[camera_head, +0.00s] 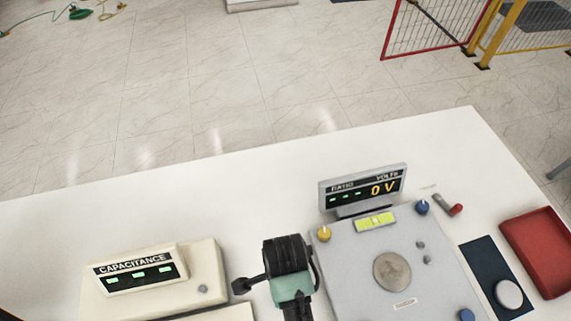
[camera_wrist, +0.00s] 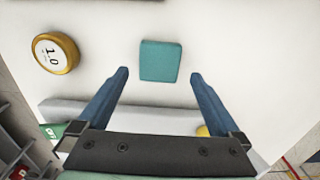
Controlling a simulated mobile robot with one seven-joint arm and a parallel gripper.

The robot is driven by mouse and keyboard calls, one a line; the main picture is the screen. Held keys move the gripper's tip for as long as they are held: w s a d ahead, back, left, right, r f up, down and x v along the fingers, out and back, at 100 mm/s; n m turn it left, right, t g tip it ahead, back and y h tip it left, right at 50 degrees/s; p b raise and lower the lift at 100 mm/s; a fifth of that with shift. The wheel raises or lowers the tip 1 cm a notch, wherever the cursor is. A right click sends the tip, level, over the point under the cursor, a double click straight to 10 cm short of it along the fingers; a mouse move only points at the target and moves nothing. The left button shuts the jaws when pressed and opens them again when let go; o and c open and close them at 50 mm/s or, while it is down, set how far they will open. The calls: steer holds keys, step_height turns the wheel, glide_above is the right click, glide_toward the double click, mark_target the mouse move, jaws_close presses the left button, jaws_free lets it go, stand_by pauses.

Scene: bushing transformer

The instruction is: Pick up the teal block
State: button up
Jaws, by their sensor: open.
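The teal block (camera_wrist: 161,61) lies on the white table surface in the wrist view, near the top middle. My gripper (camera_wrist: 159,75) is open and empty, with its two blue fingers apart. The block appears ahead of the fingertips, between their lines and a little nearer the left one. I see no contact. In the head view I cannot make out the block; my arm covers part of the table at the bottom middle.
A gold weight marked 1.0 (camera_wrist: 55,52) stands left of the block. In the head view, a capacitance meter (camera_head: 141,270) is on the left. A grey ratio tester (camera_head: 360,245), blue mat (camera_head: 481,262) and red tray (camera_head: 545,245) are on the right. The table's back is clear.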

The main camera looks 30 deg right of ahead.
steer(key=shift+s+f+p, duration=0.1)
steer(key=shift+f+p, duration=0.55)
steer(key=shift+f, duration=2.1)
steer(key=c, duration=1.3)
